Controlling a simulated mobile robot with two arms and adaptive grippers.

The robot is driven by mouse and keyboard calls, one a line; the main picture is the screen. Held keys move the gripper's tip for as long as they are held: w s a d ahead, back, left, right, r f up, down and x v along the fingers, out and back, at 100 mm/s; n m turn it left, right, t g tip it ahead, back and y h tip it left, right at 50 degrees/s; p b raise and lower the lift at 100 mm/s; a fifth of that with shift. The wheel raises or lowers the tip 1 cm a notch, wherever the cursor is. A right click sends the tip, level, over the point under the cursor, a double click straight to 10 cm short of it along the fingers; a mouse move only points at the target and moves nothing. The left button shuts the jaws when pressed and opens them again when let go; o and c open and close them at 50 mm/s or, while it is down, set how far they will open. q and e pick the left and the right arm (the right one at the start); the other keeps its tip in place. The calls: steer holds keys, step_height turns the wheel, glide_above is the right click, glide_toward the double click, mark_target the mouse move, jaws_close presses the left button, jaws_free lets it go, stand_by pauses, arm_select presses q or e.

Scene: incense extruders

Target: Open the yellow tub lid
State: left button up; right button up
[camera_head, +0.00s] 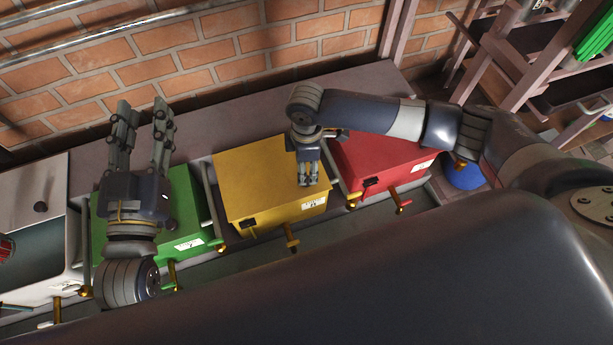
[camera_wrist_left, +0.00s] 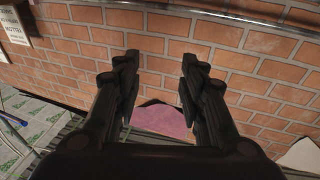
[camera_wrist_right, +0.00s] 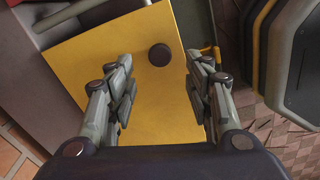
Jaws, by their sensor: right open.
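The yellow tub (camera_head: 255,175) stands in the middle of the row in the head view, its flat yellow lid facing up and looking closed. In the right wrist view the yellow lid (camera_wrist_right: 110,55) carries a dark round knob (camera_wrist_right: 159,54). My right gripper (camera_head: 308,182) is over the right part of the lid and hides the knob in the head view. In its wrist view the right gripper (camera_wrist_right: 158,75) is open, with the knob beyond and between its fingertips, not held. My left gripper (camera_head: 143,108) is open and empty above the green tub; it also shows in the left wrist view (camera_wrist_left: 158,60).
The green tub (camera_head: 183,205) is left of the yellow tub and the red tub (camera_head: 375,160) is right of it. A white tub (camera_head: 30,195) stands at far left. Brass handles (camera_head: 292,243) stick out at the front. A brick wall (camera_head: 180,65) closes the back.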

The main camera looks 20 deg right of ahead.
mark_target(307, 180)
step_height(307, 180, down, 6)
steer(key=shift+r+b, duration=0.2)
steer(key=shift+b, duration=0.9)
arm_select(q)
steer(key=s+r+t+h, duration=0.2)
steer(key=s+r+t, duration=0.3)
steer(key=r, duration=0.5)
steer(key=shift+r+t, duration=0.25)
steer(key=shift+t, duration=0.55)
arm_select(e)
steer(key=shift+f, duration=0.15)
arm_select(q)
steer(key=shift+h, duration=0.3)
arm_select(e)
jaws_close()
